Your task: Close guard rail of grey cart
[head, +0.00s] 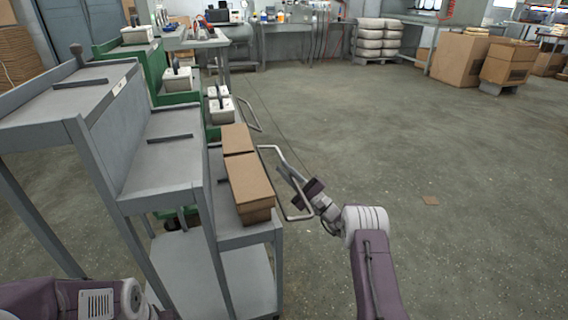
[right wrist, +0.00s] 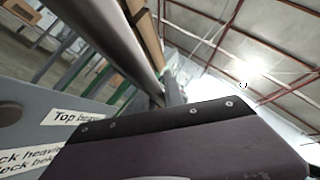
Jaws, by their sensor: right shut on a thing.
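The grey cart (head: 170,170) stands on the left, a stepped metal frame with several shelves. Its guard rail (head: 268,149) is a bent grey tube that sticks out to the right of the lowest step, beside the cardboard boxes. My right gripper (head: 299,188) is at the outer side of the rail and shut on it; the arm partly hides the contact. In the right wrist view the rail (right wrist: 118,42) runs as a thick tube above a dark gripper finger. My left arm shows at the lower left, with its gripper out of view.
Two brown boxes (head: 250,186) sit on the lowest step, close inside the rail. A green cart (head: 170,88) with white containers stands behind. The floor (head: 420,140) to the right is mostly clear; large cartons (head: 460,58) stand at the back right.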

